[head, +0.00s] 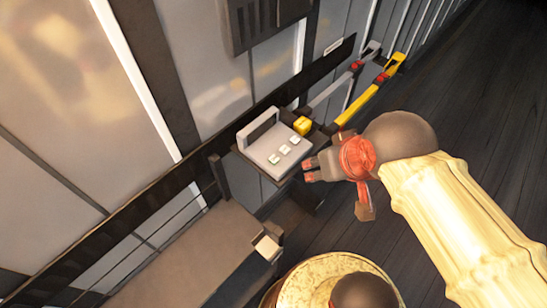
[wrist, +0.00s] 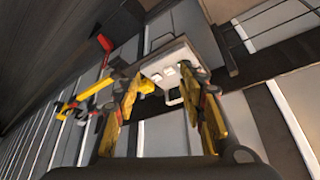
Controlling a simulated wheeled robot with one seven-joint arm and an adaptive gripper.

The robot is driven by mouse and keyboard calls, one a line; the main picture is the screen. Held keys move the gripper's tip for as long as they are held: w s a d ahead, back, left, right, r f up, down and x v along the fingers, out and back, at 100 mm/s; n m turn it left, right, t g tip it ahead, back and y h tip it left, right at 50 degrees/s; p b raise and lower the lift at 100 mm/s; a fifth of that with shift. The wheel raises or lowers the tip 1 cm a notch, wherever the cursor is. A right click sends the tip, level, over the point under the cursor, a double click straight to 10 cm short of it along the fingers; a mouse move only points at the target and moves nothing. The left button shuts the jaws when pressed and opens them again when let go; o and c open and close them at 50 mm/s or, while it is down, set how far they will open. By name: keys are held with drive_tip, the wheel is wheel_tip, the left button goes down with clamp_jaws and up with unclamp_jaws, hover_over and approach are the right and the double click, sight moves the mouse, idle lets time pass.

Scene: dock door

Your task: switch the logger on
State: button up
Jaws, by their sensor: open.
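A pale grey box with a raised handle frame and three small whitish buttons, which looks like the logger (head: 268,151), sits on a dark stand against the wall. It also shows in the wrist view (wrist: 171,59), ahead of the fingers. I cannot tell from its face whether it is on. My gripper (head: 308,169) is just right of the box's near right edge in the head view. In the wrist view my gripper (wrist: 165,78) is open, with its yellow and dark fingers apart and nothing held between them. I cannot tell whether a finger touches the box.
A small yellow block (head: 302,125) is beside the box's far right corner. A yellow-handled bar (head: 364,101) and a grey bar (head: 330,92) with red parts lean behind it. A brown bench-like surface (head: 190,262) is at the lower left. Dark floor (head: 470,90) at right is clear.

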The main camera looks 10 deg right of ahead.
clamp_jaws()
idle(1.6)
